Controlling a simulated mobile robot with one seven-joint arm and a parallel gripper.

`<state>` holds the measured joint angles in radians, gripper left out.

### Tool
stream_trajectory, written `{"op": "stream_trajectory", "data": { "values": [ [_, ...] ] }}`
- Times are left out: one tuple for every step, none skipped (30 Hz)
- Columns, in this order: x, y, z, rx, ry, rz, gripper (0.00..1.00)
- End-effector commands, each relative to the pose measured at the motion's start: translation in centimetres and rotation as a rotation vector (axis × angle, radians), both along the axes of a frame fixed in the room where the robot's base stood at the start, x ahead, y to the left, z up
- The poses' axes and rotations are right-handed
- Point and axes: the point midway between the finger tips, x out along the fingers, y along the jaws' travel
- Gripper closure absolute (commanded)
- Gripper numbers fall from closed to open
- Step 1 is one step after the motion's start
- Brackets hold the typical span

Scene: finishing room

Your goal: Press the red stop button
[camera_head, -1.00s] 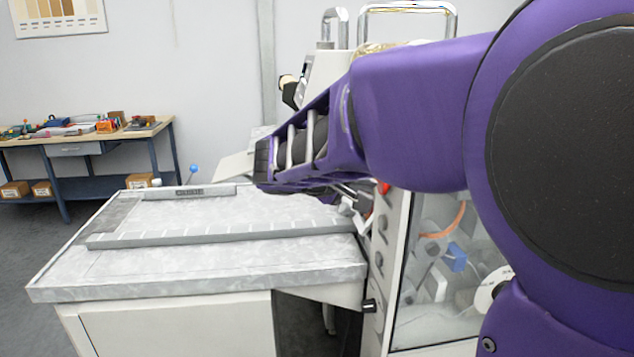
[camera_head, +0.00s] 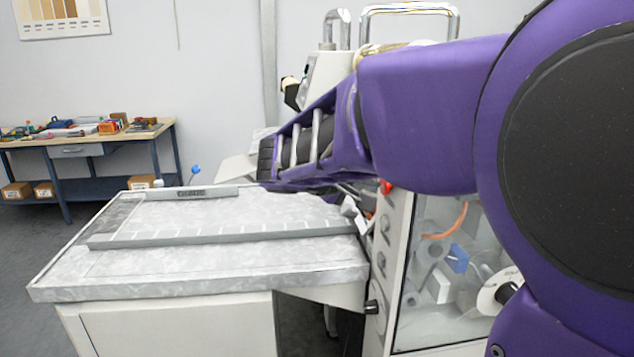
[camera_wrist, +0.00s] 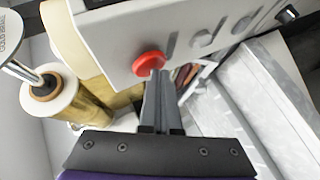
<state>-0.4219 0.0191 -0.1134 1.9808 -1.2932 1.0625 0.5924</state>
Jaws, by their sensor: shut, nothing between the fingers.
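The red stop button (camera_wrist: 149,63) is a round red cap on the pale front panel of the machine, seen near the top middle of the wrist view. In the head view only a bit of the red button (camera_head: 386,187) shows beside my purple arm. My gripper (camera_wrist: 160,75) is shut and empty, with its fingertips right at the button's lower edge in the picture. I cannot tell whether they touch it. In the head view my arm hides the fingers.
The machine panel (camera_wrist: 200,35) carries several dark slots and a black knob (camera_wrist: 287,14). A gold roll (camera_wrist: 85,110) stands at the left. A grey-topped table (camera_head: 200,265) lies left of the machine cabinet. A workbench (camera_head: 85,138) with tools stands against the back wall.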

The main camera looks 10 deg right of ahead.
Motion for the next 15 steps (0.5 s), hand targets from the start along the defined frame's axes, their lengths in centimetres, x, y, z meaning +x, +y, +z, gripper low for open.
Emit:
{"op": "stream_trajectory", "data": {
  "values": [
    [0.02,0.30,-0.12,-0.001,0.001,0.000,1.00],
    [0.01,0.47,-0.13,-0.001,0.001,0.000,1.00],
    [0.00,0.71,-0.14,-0.001,0.001,0.000,1.00],
    [0.00,0.86,-0.14,-0.001,0.001,0.000,1.00],
    [-0.01,1.00,-0.14,-0.001,0.001,0.000,1.00],
    [-0.01,1.13,-0.13,0.000,0.001,0.001,1.00],
    [-0.01,1.21,-0.11,0.000,0.001,0.001,1.00],
    [-0.01,1.25,-0.10,0.000,0.001,0.001,1.00],
    [-0.01,1.26,-0.07,0.001,0.001,0.000,1.00],
    [-0.02,1.27,-0.06,0.001,0.001,0.000,1.00],
    [-0.02,1.26,-0.05,0.001,0.001,0.000,1.00],
    [-0.02,1.26,-0.05,0.001,0.001,0.000,1.00],
    [-0.02,1.26,-0.05,0.001,0.001,0.000,1.00],
    [-0.02,1.26,-0.05,0.001,0.001,0.000,1.00],
    [-0.02,1.28,-0.05,0.001,0.001,0.000,1.00]
  ]
}}
